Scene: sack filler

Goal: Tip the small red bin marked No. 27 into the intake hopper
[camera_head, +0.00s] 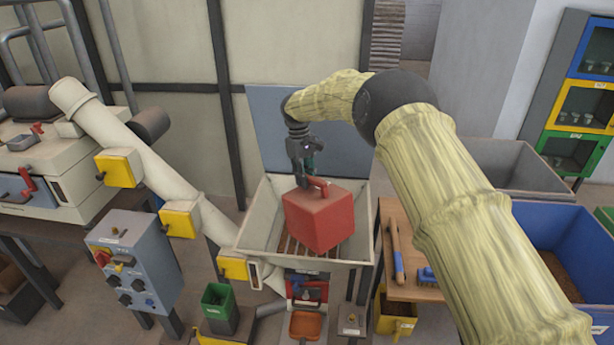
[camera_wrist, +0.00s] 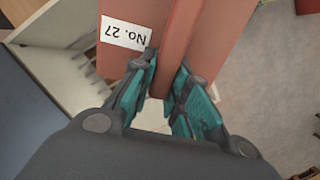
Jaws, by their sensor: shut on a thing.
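The small red bin (camera_head: 318,220) is over the pale intake hopper (camera_head: 258,215), tilted, with its underside or a side wall facing the head camera. Its opening and any contents are hidden. The white label "No. 27" shows on the bin (camera_wrist: 176,35) in the wrist view. My gripper (camera_head: 308,184) is shut on a red handle or edge of the bin, with the teal finger pads on both sides of it. Slats show in the hopper below the bin. I cannot tell whether the bin touches the hopper's rim.
A wooden table (camera_head: 412,285) with a brush stands right of the hopper, and a blue bin (camera_head: 560,228) is beyond it. A grey control box (camera_head: 132,262) and a sloping pipe (camera_head: 165,180) stand left. A green bin (camera_head: 216,300) is in front.

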